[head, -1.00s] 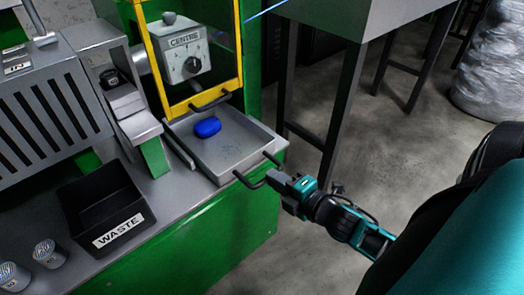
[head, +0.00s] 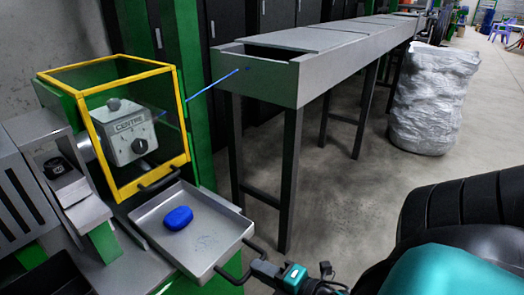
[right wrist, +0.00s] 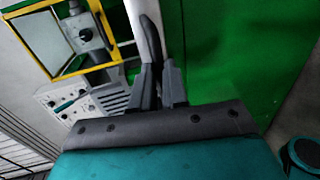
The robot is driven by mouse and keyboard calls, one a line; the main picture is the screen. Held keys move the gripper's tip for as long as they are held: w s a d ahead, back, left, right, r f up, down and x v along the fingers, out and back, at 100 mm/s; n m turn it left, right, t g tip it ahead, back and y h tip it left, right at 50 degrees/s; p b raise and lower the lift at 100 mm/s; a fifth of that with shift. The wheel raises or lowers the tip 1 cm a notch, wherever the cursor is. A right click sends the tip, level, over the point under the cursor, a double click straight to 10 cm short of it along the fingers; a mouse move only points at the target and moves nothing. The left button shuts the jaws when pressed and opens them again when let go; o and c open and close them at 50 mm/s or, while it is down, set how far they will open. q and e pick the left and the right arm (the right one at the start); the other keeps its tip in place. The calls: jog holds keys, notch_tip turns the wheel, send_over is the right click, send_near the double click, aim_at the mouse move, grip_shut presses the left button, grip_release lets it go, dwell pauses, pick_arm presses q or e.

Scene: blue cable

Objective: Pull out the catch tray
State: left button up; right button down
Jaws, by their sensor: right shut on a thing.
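The catch tray (head: 210,252) is a shallow grey metal tray below the yellow-framed guard, at the lower middle of the head view. It stands out from under the guard, and most of its floor shows. A blue rounded lump (head: 178,218) lies in it. A black bar handle (head: 232,278) is on its front edge. My right gripper (head: 262,268) is shut on this handle at its right end. In the right wrist view my gripper fingers (right wrist: 158,85) close around the dark handle, in front of the green machine body. My left gripper is not in view.
The guard (head: 130,120) encloses a grey box marked CENTRE. A blue cable (head: 212,84) runs from the guard to a long grey trough (head: 270,80) on dark legs. A wrapped bale (head: 432,100) stands behind. Open concrete floor (head: 340,210) lies right of the tray.

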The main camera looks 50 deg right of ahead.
jog(key=c, duration=1.2)
grip_release()
jog(key=shift+c, duration=0.2)
jog(key=shift+o, duration=0.5)
jog(key=shift+s, duration=0.1)
jog(key=p+v, duration=0.1)
jog(key=v, duration=1.1)
jog(key=shift+s+p, duration=0.35)
jog(key=shift+p, duration=0.05)
jog(key=shift+r, duration=0.15)
